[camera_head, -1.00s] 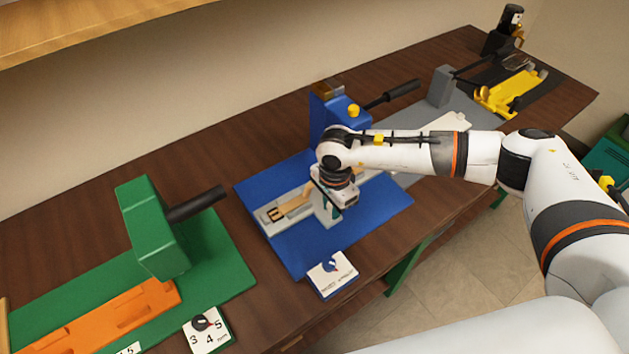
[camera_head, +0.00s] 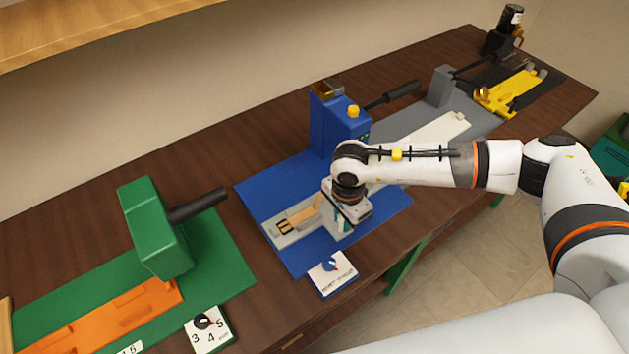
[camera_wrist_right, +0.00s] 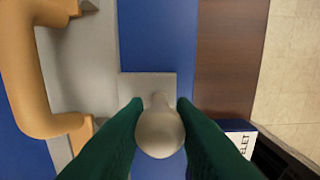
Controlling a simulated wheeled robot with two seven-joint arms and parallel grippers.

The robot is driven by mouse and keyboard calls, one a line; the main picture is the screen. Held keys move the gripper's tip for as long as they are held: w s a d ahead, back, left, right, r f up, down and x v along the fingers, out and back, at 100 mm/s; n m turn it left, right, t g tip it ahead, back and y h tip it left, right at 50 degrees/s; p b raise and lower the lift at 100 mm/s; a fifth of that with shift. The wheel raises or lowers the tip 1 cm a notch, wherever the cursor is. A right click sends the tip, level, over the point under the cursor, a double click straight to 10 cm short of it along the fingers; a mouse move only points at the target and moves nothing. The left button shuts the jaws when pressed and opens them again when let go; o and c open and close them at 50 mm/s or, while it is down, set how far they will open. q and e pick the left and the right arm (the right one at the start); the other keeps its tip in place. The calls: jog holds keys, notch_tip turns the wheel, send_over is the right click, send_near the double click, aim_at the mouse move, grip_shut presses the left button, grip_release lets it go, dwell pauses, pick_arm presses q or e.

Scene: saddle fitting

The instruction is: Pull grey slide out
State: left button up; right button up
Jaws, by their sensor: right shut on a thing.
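The grey slide (camera_head: 287,237) lies on the blue base plate (camera_head: 294,262) at the foot of the blue press (camera_head: 337,128). A tan curved piece (camera_head: 303,215) sits on top of it; that piece is large at the left of the right wrist view (camera_wrist_right: 22,75). My right gripper (camera_head: 341,224) is low over the front side of the slide. In the right wrist view its green fingers (camera_wrist_right: 160,128) are shut on a rounded grey-beige knob (camera_wrist_right: 160,136), which stands by a grey tab (camera_wrist_right: 136,88) jutting from the slide. The knob is hidden in the head view. My left gripper is out of view.
A white dial card (camera_head: 332,273) lies at the front edge of the blue plate. A green press (camera_head: 155,228) with an orange slide (camera_head: 125,312) stands to the left. Grey (camera_head: 442,85) and yellow (camera_head: 515,92) fixtures stand farther right. Bare table lies between green and blue plates.

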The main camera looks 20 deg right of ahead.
jog(key=shift+s+d, duration=0.3)
jog(key=shift+s, duration=0.55)
jog(key=shift+s+d, duration=0.35)
jog(key=shift+s, duration=0.45)
jog(key=shift+s+d, duration=0.3)
jog(key=shift+s, duration=0.55)
jog(key=shift+s+d, duration=0.1)
jog(key=shift+s, duration=0.2)
jog(key=shift+f, duration=0.1)
jog(key=shift+o, duration=0.3)
jog(key=shift+s, duration=0.2)
jog(key=o, duration=0.7)
jog(key=shift+s+d, duration=0.1)
jog(key=shift+s, duration=0.05)
jog(key=shift+c, duration=0.2)
jog(key=shift+s, duration=0.1)
